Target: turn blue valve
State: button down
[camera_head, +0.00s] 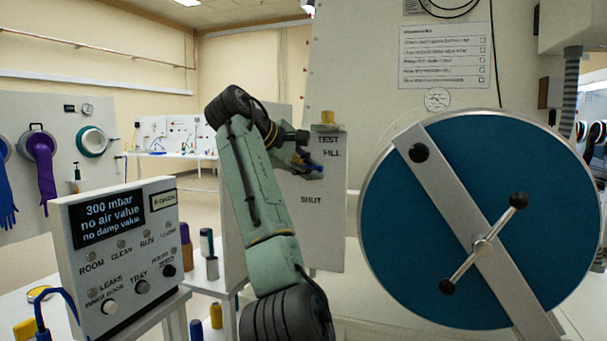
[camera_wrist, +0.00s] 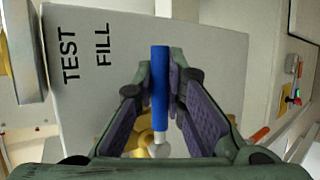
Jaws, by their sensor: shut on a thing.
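The blue valve has a straight blue lever (camera_wrist: 160,82) on a pale stem, with brass fittings behind it in the wrist view. My gripper (camera_wrist: 161,74) has its two purple-padded fingers on either side of the lever and is shut on it. In the head view my gripper (camera_head: 303,160) is at the grey panel (camera_head: 322,225), and the blue lever (camera_head: 313,168) shows partly beyond it. The lever points right there, below the word FILL and above SHUT. The wrist view shows TEST and FILL left of the lever. My fingers hide part of the valve body.
A large blue round door (camera_head: 400,240) with a metal crossbar and handle stands close on the right. A control box (camera_head: 118,255) with a display stands at front left. A brass fitting (camera_head: 327,118) sits atop the panel. Several bottles stand between box and panel.

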jog(key=shift+r+h, duration=0.15)
jog(key=shift+h, duration=0.15)
jog(key=c, duration=1.6)
grip_release()
jog(key=shift+c, duration=0.2)
jog(key=v, duration=1.2)
